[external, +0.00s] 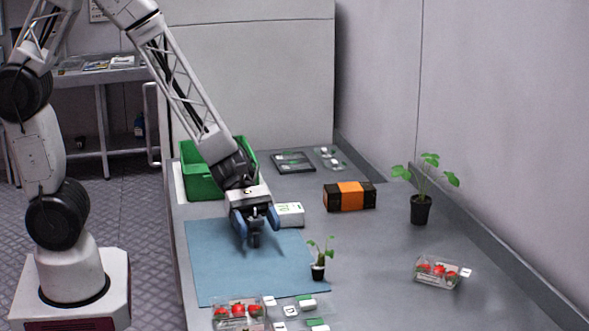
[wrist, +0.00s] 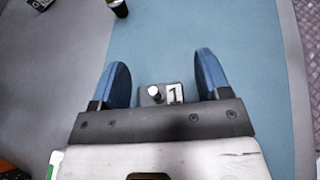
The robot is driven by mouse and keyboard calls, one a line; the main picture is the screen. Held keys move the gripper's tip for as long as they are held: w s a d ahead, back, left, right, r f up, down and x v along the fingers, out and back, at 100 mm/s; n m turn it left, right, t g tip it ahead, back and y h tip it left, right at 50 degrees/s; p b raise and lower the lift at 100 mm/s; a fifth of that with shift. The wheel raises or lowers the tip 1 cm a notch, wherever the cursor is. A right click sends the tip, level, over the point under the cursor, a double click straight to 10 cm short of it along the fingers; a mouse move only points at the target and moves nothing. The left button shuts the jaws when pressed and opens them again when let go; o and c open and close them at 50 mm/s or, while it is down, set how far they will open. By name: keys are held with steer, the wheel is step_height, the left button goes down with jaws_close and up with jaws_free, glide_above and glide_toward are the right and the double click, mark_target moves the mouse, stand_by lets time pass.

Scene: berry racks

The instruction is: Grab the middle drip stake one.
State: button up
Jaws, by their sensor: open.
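A small grey piece (wrist: 153,97) with a round white top and a tag reading "1" shows between my fingers in the wrist view; it appears to be the drip stake one. My gripper (wrist: 161,78) is open, with one blue finger on each side of it and a visible gap on both sides. In the external view my gripper (external: 257,232) points down low over the blue mat (external: 215,275). A dark shape sits between the fingers there, but I cannot tell whether it is the stake. The stake's lower part is hidden.
A white box (external: 290,214) stands close behind my gripper. A small potted plant (external: 318,270) is at the mat's right edge. Strawberry punnets (external: 437,272) and numbered pieces (external: 291,311) lie nearer the front. A green crate (external: 205,185) and an orange-black box (external: 349,196) stand behind.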

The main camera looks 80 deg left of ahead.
steer(key=c, duration=1)
steer(key=shift+r, duration=0.1)
steer(key=shift+r, duration=0.75)
steer(key=s+a+r, duration=0.1)
steer(key=s+a, duration=0.2)
steer(key=s, duration=0.4)
steer(key=s+a+r, duration=0.2)
steer(key=s+a, duration=0.1)
steer(key=s, duration=0.4)
steer(key=shift+s+r, duration=0.15)
steer(key=shift+s, duration=0.2)
steer(key=shift+a, duration=0.15)
